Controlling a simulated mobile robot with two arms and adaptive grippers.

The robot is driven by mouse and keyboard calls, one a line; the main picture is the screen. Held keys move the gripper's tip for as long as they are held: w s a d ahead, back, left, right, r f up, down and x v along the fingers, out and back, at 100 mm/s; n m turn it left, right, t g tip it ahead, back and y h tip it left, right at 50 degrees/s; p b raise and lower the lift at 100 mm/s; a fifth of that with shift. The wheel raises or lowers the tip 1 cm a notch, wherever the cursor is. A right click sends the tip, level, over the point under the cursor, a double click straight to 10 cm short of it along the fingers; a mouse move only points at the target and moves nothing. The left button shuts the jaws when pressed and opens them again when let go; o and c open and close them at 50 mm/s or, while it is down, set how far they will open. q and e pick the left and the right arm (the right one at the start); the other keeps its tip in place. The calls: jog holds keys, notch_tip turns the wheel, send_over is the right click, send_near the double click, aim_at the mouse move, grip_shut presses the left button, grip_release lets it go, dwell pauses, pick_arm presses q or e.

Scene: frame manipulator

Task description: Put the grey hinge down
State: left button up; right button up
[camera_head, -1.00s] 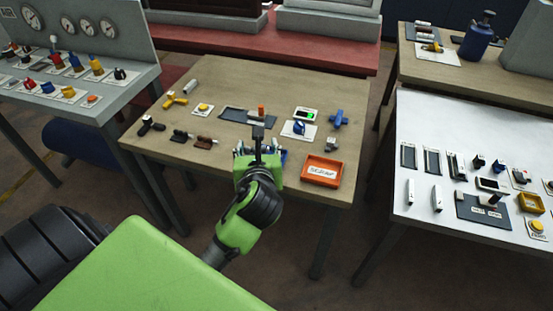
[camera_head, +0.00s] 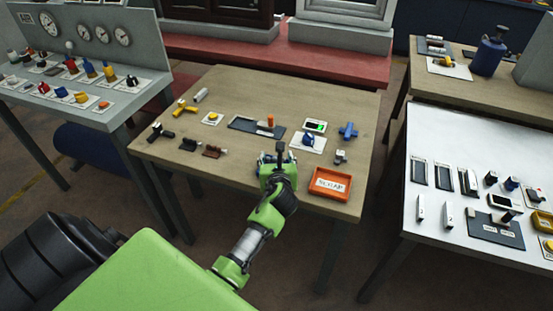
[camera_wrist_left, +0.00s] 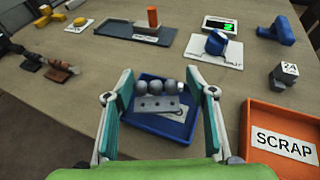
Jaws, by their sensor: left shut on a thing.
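The grey hinge (camera_wrist_left: 158,104), a flat plate with holes and rounded knuckles, is between the two teal-padded fingers of my left gripper (camera_wrist_left: 158,112) in the left wrist view. The gripper is shut on it. Below the hinge is a blue tray (camera_wrist_left: 178,131) with a white label, mostly covered by the hinge. I cannot tell whether the hinge touches the tray. In the head view my left gripper (camera_head: 272,162) is over the front edge of the wooden table (camera_head: 215,88) and hides the hinge and most of the tray. My right gripper is not in view.
An orange scrap tray (camera_head: 330,183) stands just right of my left gripper. Behind are a dark tray (camera_head: 243,124) with an orange cylinder (camera_head: 270,119), a blue knob on a white card (camera_head: 308,141) and a grey block (camera_head: 340,156). Brown and black parts (camera_head: 189,144) lie left.

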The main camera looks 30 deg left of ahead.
pick_arm(q)
jog(key=shift+f, duration=0.2)
jog(key=shift+f, duration=0.15)
jog(key=c, duration=0.3)
jog(key=o, duration=1.4)
jog(key=shift+s+d+r, duration=0.1)
jog(key=shift+s+r, duration=0.05)
jog(key=shift+r, duration=0.1)
jog(key=v, duration=1.1)
jog(key=shift+s+d, duration=0.25)
